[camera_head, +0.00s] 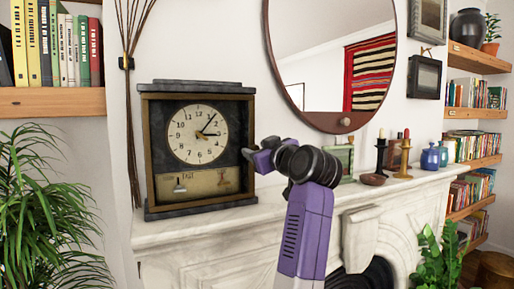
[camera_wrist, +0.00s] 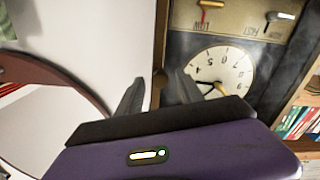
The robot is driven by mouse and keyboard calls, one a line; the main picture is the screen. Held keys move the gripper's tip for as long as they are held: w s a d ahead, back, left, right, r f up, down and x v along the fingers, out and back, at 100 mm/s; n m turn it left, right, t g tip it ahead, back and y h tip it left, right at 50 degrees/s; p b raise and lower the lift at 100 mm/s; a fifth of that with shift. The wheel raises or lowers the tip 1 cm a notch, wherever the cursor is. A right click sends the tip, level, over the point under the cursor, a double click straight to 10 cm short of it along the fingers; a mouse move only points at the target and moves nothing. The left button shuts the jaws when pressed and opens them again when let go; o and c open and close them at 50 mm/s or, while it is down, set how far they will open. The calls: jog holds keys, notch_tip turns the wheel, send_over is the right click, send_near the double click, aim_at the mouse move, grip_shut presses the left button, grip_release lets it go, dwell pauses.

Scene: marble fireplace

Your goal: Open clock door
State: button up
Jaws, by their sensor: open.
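The clock (camera_head: 196,88) is a dark box on the mantel, with a brass-edged front door (camera_head: 150,150), a round cream dial (camera_head: 197,134) and a lower panel with two small levers. The door looks closed. My gripper (camera_head: 251,154) is beside the clock's right edge, at about the height of the dial's lower part. In the wrist view the clock appears upside down, dial (camera_wrist: 223,75) at right. The open fingers (camera_wrist: 158,90) lie on either side of the brown edge of the clock front (camera_wrist: 161,40) in that picture. I cannot tell whether they touch it.
The white marble mantel (camera_head: 235,218) carries the clock. To its right are candlesticks (camera_head: 404,155), a bowl (camera_head: 373,179) and blue jars (camera_head: 430,157). A round mirror (camera_head: 335,60) hangs above. Plants (camera_head: 45,200) stand at left, and bookshelves flank both sides.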

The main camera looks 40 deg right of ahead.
jog(key=shift+w, duration=0.2)
grip_shut()
dwell(1.3)
